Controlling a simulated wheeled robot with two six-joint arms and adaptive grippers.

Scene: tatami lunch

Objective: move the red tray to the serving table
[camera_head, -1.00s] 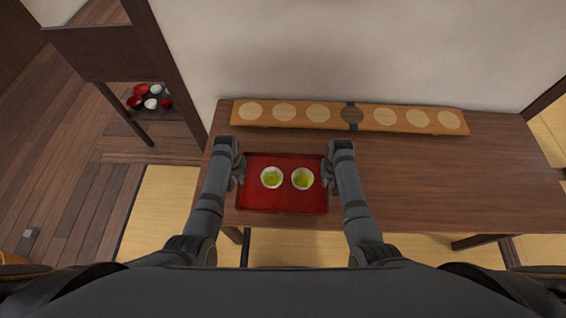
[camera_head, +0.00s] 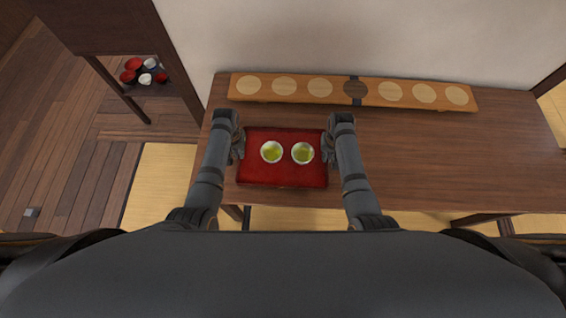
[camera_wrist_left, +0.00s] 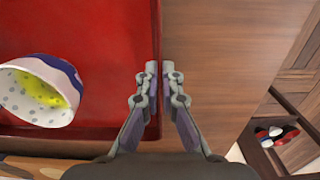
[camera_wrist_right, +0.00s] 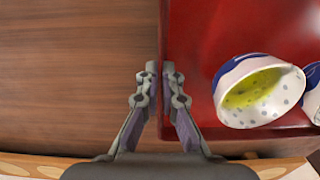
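The red tray (camera_head: 283,178) is over the left part of the dark wooden table, near its front edge. I cannot tell whether it touches the tabletop. Two white cups of green tea stand upright on it, a left cup (camera_head: 271,152) and a right cup (camera_head: 303,153). My left gripper (camera_head: 238,148) is at the tray's left side; in the left wrist view its fingers (camera_wrist_left: 161,85) close on the tray wall. My right gripper (camera_head: 328,148) is at the right side; in the right wrist view its fingers (camera_wrist_right: 160,85) close on that wall.
The table is clear to the right. A low shelf (camera_head: 150,88) with red and white bowls stands at the back left.

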